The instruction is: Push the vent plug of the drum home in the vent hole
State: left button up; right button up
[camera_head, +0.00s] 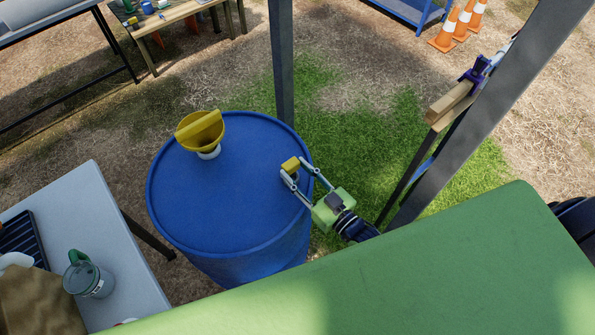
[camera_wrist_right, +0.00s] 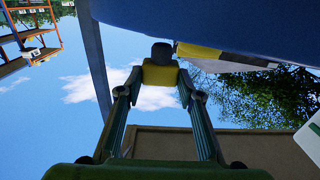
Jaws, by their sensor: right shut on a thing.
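The blue drum (camera_head: 215,215) stands upright in the middle of the head view. My right gripper (camera_head: 298,165) reaches in from the right and is shut on a small yellow vent plug (camera_head: 291,165) over the right edge of the drum top. In the right wrist view the plug (camera_wrist_right: 160,75) sits between both fingertips, with a dark grey round part on its far side. The drum (camera_wrist_right: 245,25) fills the upper right there. I cannot make out the vent hole or the height of the plug above the lid. My left gripper is not in view.
A yellow funnel (camera_head: 203,130) stands in a white collar at the back of the drum top. A dark post (camera_head: 282,70) rises behind the drum. A grey table (camera_head: 125,245) with a green-handled mug (camera_head: 90,275) stands at left. Orange cones (camera_head: 460,20) stand far off.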

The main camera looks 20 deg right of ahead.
aim_at(298, 179)
jog(key=shift+f+b, duration=1.35)
jog(key=shift+f, duration=0.2)
jog(key=o, duration=1)
jog(key=v, duration=1.2)
